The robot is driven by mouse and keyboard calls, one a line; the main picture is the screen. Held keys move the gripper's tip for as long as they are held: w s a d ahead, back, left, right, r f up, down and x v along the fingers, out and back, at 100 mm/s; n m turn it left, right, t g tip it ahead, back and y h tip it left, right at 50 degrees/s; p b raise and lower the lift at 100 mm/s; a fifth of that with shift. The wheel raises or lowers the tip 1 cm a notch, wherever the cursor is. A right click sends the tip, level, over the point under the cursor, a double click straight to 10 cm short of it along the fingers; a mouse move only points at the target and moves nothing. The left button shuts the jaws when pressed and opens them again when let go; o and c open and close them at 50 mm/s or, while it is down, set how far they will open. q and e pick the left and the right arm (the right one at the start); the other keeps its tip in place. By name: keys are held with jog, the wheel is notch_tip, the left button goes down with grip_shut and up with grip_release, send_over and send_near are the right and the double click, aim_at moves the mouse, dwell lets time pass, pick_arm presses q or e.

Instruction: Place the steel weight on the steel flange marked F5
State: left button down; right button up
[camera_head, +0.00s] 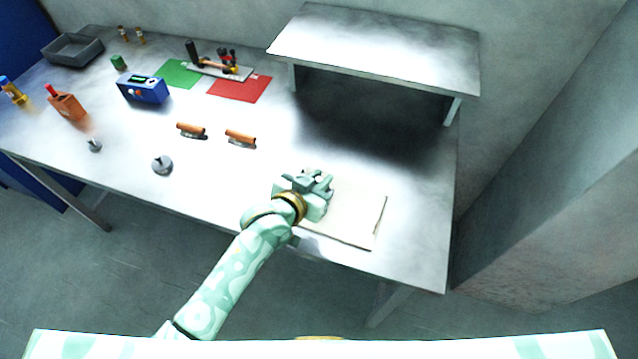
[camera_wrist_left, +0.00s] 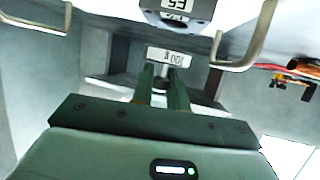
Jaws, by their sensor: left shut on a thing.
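My left gripper (camera_head: 320,182) is over the pale board at the right front of the table. In the left wrist view its fingers (camera_wrist_left: 164,82) are shut on the steel weight (camera_wrist_left: 170,57), which has a white label reading about 100, upside down. The steel flange (camera_wrist_left: 178,18) marked F5 shows at the top edge of that view, partly cut off, apart from the weight in the picture. In the head view I cannot make out the held weight or the F5 flange beside the gripper. My right gripper is not in view.
The pale board (camera_head: 372,222) lies under the gripper. Two orange-handled tools (camera_head: 240,138), two grey knobbed pieces (camera_head: 162,164), a blue box (camera_head: 143,90) and red and green mats (camera_head: 240,88) lie left. A raised shelf (camera_head: 380,45) stands behind. The table's front middle is clear.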

pick_arm(q)
jog(key=shift+f, duration=0.55)
jog(key=shift+f, duration=0.6)
jog(key=c, duration=1.4)
grip_release()
jog(key=shift+o, duration=0.2)
jog(key=shift+r, duration=0.3)
jog(key=p+v, duration=0.3)
jog(key=v, duration=0.9)
jog(key=shift+r, duration=0.25)
